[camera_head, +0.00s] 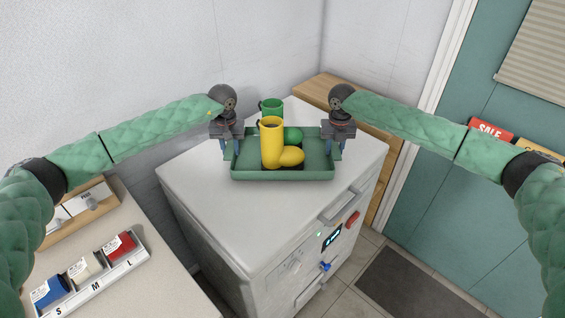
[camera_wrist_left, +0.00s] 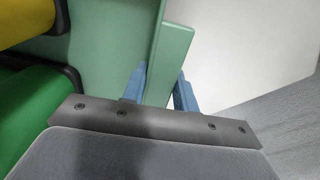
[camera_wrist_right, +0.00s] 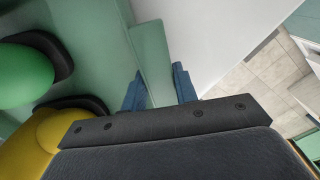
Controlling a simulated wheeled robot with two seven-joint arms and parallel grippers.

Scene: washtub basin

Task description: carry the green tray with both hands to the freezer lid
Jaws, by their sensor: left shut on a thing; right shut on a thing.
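The green tray (camera_head: 285,174) is over the white lid of the freezer (camera_head: 235,215) in the head view. I cannot tell whether it rests on the lid or hangs just above it. It holds a yellow boot-like thing (camera_head: 271,140), with green pieces (camera_head: 293,136) behind it. My left gripper (camera_head: 227,146) is shut on the tray's left wall, which shows between its blue fingers in the left wrist view (camera_wrist_left: 160,85). My right gripper (camera_head: 338,148) is shut on the tray's right wall, which also shows in the right wrist view (camera_wrist_right: 152,60).
A wooden bench (camera_head: 325,88) stands behind the freezer. At the left, a counter holds a sorting tray (camera_head: 98,276) with blue, cream and red rolls. The freezer front has a handle (camera_head: 342,206) and a lit panel. A teal door (camera_head: 480,80) is at the right. The lid's front is clear.

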